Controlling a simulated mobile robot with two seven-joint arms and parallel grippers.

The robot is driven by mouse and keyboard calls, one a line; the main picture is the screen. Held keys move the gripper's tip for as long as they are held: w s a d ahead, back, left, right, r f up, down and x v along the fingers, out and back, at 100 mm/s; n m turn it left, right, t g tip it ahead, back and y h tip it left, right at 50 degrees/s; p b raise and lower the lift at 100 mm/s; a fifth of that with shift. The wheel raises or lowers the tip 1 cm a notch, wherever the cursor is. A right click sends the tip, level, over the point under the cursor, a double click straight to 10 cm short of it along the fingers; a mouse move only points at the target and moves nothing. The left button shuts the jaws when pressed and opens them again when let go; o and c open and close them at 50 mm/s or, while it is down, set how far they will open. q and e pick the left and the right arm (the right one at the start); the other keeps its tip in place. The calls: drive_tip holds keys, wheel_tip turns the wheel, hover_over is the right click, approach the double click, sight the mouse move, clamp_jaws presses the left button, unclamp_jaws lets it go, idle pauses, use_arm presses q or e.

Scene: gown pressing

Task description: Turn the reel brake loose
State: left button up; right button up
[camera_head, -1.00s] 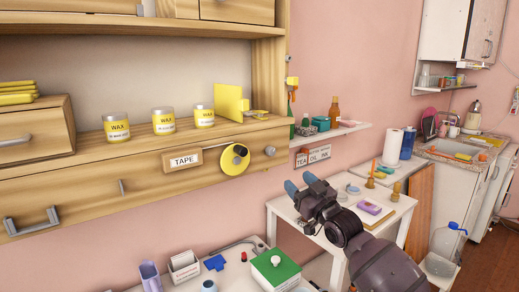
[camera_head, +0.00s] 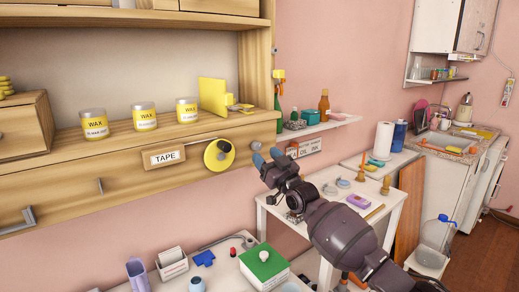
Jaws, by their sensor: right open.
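A yellow tape reel (camera_head: 214,162) with a dark hub hangs on the wooden front of the shelf unit, just right of the TAPE label (camera_head: 164,156). A small grey knob (camera_head: 255,146) sits on the same wooden front to the right of the reel; it is partly hidden behind my gripper. I cannot tell which part is the reel brake. My right gripper (camera_head: 267,157) is open and empty. Its blue fingertips point up and left, close to the knob in the picture and right of the reel; contact is not clear. My left gripper is not in view.
Yellow wax jars (camera_head: 144,115) and an upright yellow panel (camera_head: 212,96) stand on the shelf above the reel. A green-topped box (camera_head: 263,262) stands on the lower table. A white side table (camera_head: 340,200) with small items stands behind my right arm.

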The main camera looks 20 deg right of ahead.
sight(258, 148)
drive_tip(key=shift+x, duration=1.95)
drive_tip(key=shift+c, duration=0.5)
